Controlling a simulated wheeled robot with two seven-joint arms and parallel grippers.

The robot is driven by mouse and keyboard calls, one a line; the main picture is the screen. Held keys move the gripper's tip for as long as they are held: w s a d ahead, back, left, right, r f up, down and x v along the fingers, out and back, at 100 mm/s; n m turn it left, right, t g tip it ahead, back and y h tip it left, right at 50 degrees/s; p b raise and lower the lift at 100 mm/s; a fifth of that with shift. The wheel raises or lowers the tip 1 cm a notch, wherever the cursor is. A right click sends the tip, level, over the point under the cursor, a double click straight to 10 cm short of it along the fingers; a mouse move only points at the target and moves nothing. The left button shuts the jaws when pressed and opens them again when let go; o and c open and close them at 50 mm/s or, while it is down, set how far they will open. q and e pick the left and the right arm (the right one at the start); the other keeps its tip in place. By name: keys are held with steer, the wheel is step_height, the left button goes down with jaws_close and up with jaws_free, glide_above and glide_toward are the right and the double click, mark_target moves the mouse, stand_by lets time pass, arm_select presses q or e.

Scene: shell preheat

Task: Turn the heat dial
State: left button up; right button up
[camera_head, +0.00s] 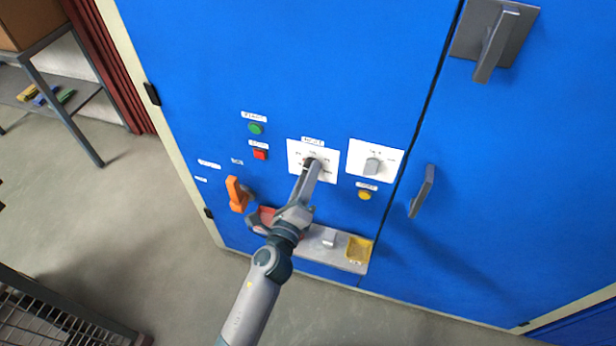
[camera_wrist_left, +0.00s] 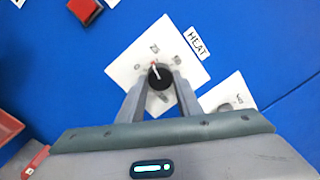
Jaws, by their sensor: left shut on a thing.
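The heat dial is a round black knob (camera_wrist_left: 159,77) on a white plate (camera_wrist_left: 133,66) under a label reading HEAT (camera_wrist_left: 197,42). In the wrist view its white pointer line points up and slightly left, near a printed number. My left gripper (camera_wrist_left: 160,84) is shut on the knob, one finger on each side. In the head view the white heat plate (camera_head: 329,173) is on the blue cabinet, and my left gripper (camera_head: 309,163) covers most of the knob there. My right gripper is not in view.
Right of the heat plate is a second white plate with a grey knob (camera_head: 372,166), with a yellow button (camera_head: 364,195) below. Green (camera_head: 256,128) and red (camera_head: 260,154) buttons and an orange handle (camera_head: 236,194) are left. A ledge with a yellow tray (camera_head: 358,250) sits below.

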arm_select(q)
steer(key=shift+r+n+y, duration=0.15)
steer(key=shift+n+y, duration=0.35)
steer(key=shift+n, duration=4)
steer(key=o, duration=1)
steer(key=shift+o, duration=0.2)
steer(key=shift+s, duration=0.1)
